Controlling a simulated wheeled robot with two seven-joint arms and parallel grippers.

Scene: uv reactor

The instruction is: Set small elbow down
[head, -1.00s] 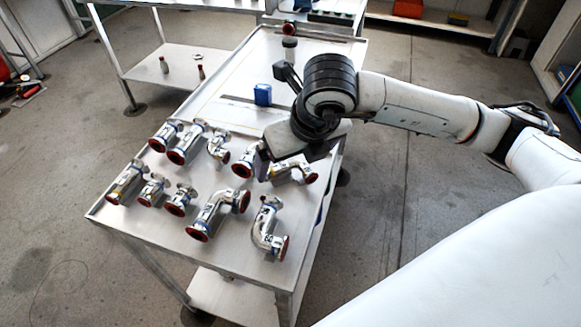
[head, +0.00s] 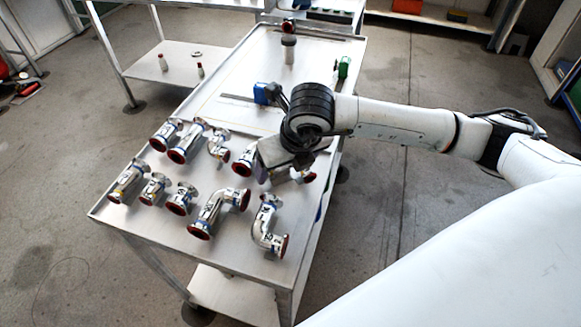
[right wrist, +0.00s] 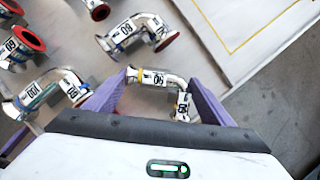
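The small elbow (right wrist: 157,80) is a shiny metal bent pipe with black-on-white labels. In the right wrist view it lies between the two purple fingers of my right gripper (right wrist: 160,88), which stand wide apart; one end is close to each finger, and contact cannot be told. In the head view the right gripper (head: 276,170) is low over the right side of the tray table, and the elbow (head: 308,174) shows only in part beside it, its red end visible. The rest is hidden by the gripper. My left gripper is not in view.
Several other metal elbows and pipe pieces stand close by on the table (head: 150,222), such as a bent one (head: 268,228) in front and another (right wrist: 135,32) beyond the fingers. A blue block (head: 262,94) and a green item (head: 343,68) lie farther back. The table's back half is mostly clear.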

